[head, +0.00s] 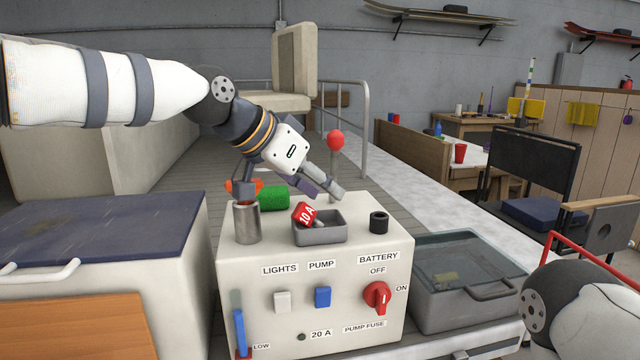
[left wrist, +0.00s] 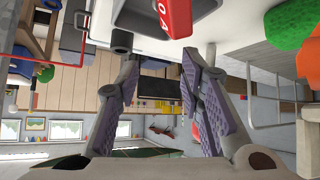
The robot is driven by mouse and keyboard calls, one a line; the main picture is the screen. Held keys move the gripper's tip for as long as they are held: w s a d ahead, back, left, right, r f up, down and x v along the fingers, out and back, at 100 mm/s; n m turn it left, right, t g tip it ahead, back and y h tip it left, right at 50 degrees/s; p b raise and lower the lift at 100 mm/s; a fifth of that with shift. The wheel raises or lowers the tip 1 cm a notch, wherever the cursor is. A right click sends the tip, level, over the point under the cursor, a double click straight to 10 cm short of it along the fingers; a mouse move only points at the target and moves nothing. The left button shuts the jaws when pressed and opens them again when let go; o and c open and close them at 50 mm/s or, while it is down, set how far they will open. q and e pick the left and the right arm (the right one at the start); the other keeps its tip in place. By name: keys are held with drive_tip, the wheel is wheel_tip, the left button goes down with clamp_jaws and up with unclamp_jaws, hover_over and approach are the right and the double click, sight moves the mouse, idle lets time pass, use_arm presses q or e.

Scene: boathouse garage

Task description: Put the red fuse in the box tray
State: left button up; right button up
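The red fuse (head: 305,214), marked 10 A, lies tilted in the small grey tray (head: 320,236) on top of the white control box (head: 245,270). Its upper part leans at the tray's back left, and its metal end shows inside. My left gripper (head: 293,195) is open above the tray, with its fingers apart and nothing between them. In the left wrist view the open fingers (left wrist: 160,65) point toward the red fuse (left wrist: 174,16), which is clear of both tips. The fuse is cut off by the picture's top edge there. My right gripper is not in view.
A metal cylinder (head: 247,222) stands left of the tray, a black ring (head: 379,221) right of it. A green cylinder (head: 272,198) and a red-knobbed lever (head: 336,142) are behind. The box front has switches and a red battery knob (head: 377,297).

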use_arm(q)
drive_tip(key=v, duration=1.2)
